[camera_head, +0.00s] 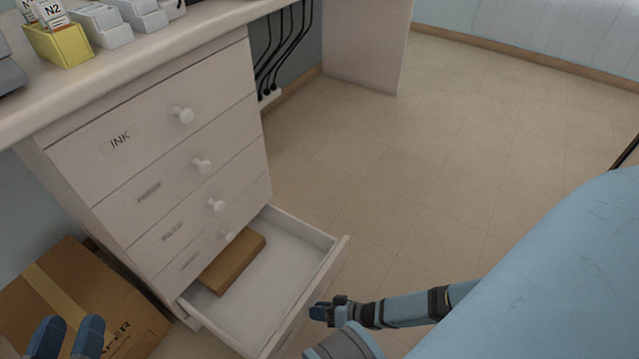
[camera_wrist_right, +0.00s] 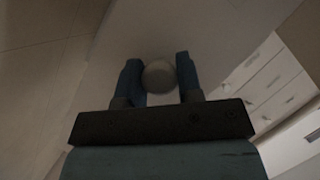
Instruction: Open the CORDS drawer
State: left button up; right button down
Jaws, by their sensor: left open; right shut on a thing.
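The white drawer cabinet (camera_head: 150,165) stands under the desk. Its bottom drawer (camera_head: 335,262) is pulled out, with a brown block-like object (camera_head: 233,263) inside. The CORDS label cannot be read; the open drawer's front faces away from the head camera. My right gripper (camera_head: 320,312) is at the outer side of that drawer front. In the right wrist view a round pale knob (camera_wrist_right: 159,76) sits between its blue fingers, which are shut on it. My left gripper (camera_head: 68,338) is open and empty at the lower left, in front of a cardboard box.
The upper drawers, including the one marked INK (camera_head: 120,140), are closed; the smaller labels are unreadable. The cardboard box (camera_head: 75,295) stands left of the cabinet. A yellow holder (camera_head: 60,45) and white holders are on the desk. Black cables (camera_head: 285,50) hang behind.

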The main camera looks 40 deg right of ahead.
jog(key=c, duration=1.1)
grip_release()
jog(key=shift+o, duration=0.2)
pick_arm(q)
jog(key=s+n+p, duration=0.1)
jog(key=p, duration=0.1)
jog(key=s+d+n+p, duration=0.1)
jog(key=p, duration=0.1)
jog(key=shift+d+r+n+g+y, duration=0.1)
jog(key=shift+r+n+g+y, duration=0.05)
jog(key=shift+n+g+y, duration=0.2)
pick_arm(e)
jog(key=v, duration=1.3)
jog(key=shift+s+d, duration=0.15)
jog(key=shift+s, duration=0.15)
pick_arm(q)
jog(key=shift+r, duration=0.2)
pick_arm(e)
jog(key=shift+r, duration=0.1)
